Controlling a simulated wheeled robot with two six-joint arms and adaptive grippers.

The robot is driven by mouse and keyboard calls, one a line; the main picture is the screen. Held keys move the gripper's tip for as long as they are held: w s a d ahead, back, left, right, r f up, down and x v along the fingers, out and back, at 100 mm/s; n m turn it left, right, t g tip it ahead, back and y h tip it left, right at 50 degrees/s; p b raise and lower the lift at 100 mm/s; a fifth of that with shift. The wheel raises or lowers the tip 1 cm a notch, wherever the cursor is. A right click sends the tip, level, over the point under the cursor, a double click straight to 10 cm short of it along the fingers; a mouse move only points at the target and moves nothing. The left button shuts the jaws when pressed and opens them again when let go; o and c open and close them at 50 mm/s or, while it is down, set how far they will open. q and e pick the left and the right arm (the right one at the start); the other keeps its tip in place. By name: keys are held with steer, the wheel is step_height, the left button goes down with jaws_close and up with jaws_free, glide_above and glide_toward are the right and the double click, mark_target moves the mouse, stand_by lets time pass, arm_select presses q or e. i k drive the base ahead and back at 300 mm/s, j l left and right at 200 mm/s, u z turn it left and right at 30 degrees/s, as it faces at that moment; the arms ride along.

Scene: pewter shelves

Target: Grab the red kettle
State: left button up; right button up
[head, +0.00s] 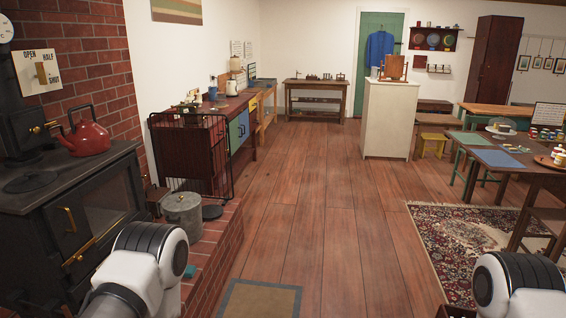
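The red kettle (86,137) stands upright on the black stove (40,196) at the left of the head view. Its dark handle arches over the top and its spout points left. Parts of my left arm show at the bottom left, in front of the stove, and parts of my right arm show at the bottom right. Neither gripper can be seen. Nothing visible touches the kettle.
A brick wall rises behind the stove. A grey lidded pot (183,214) stands on the brick hearth right of the stove, near a black wire guard (190,150). The wooden floor (330,220) ahead is clear. A dark table (520,160) stands at the right by a patterned rug (455,245).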

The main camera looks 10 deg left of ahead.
mark_target(86, 139)
steer(key=i, duration=0.75)
steer(key=i+u, duration=0.15)
steer(key=i, duration=0.6)
steer(key=i+l, duration=0.15)
steer(key=i, duration=0.65)
steer(key=j+u, duration=0.05)
